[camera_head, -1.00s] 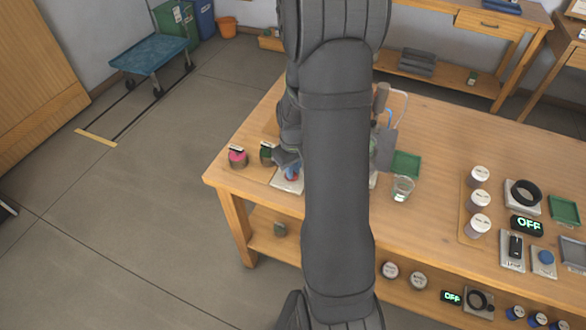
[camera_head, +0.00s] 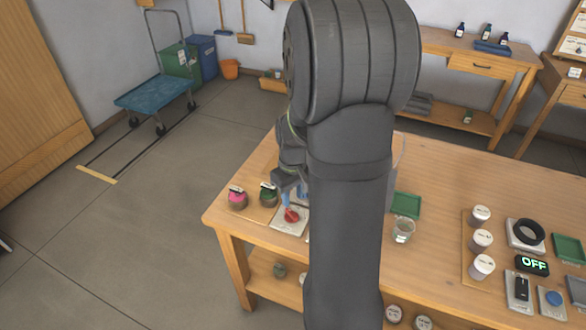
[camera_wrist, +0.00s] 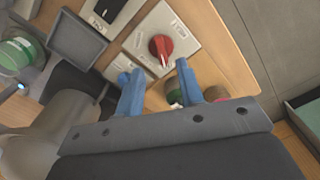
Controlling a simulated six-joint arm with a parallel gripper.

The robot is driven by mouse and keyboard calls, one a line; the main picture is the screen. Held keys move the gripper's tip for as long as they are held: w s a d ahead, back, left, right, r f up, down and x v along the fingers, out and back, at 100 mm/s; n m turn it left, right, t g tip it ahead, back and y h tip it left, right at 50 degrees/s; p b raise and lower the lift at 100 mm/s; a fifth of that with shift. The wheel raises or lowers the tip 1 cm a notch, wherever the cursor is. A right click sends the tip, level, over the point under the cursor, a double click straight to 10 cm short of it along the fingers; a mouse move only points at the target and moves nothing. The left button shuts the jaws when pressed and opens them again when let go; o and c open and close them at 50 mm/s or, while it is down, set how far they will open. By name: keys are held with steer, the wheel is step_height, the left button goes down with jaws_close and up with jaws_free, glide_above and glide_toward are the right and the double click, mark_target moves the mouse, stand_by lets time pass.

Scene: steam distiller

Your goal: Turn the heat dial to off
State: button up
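The heat dial is a red knob on a pale square plate near the table's left end. It shows in the head view (camera_head: 291,215) and in the wrist view (camera_wrist: 161,46), where a white mark on the knob points down toward my gripper. My gripper (camera_wrist: 157,72) has two blue fingers, spread apart and empty. In the wrist view the dial lies just beyond the fingertips, between their lines, and nothing touches it. In the head view my arm hides much of the table's middle, and the fingers show just above the dial.
Left of the dial stand a pink-topped jar (camera_head: 237,198) and a green-topped jar (camera_head: 268,194). A glass beaker (camera_head: 403,230) and a green tray (camera_head: 405,205) are right of my arm. Farther right are white-lidded jars (camera_head: 481,240) and an OFF display (camera_head: 532,265).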

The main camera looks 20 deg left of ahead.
mark_target(291, 214)
step_height(291, 214, up, 10)
steer(key=shift+r, duration=0.2)
steer(key=shift+f, duration=0.15)
stand_by(0.4)
step_height(291, 214, down, 17)
steer(key=shift+f, duration=0.1)
stand_by(0.5)
steer(key=shift+s+f, duration=0.1)
steer(key=m, duration=0.8)
steer(key=shift+s+a, duration=0.1)
steer(key=shift+a, duration=0.05)
stand_by(2.1)
stand_by(0.6)
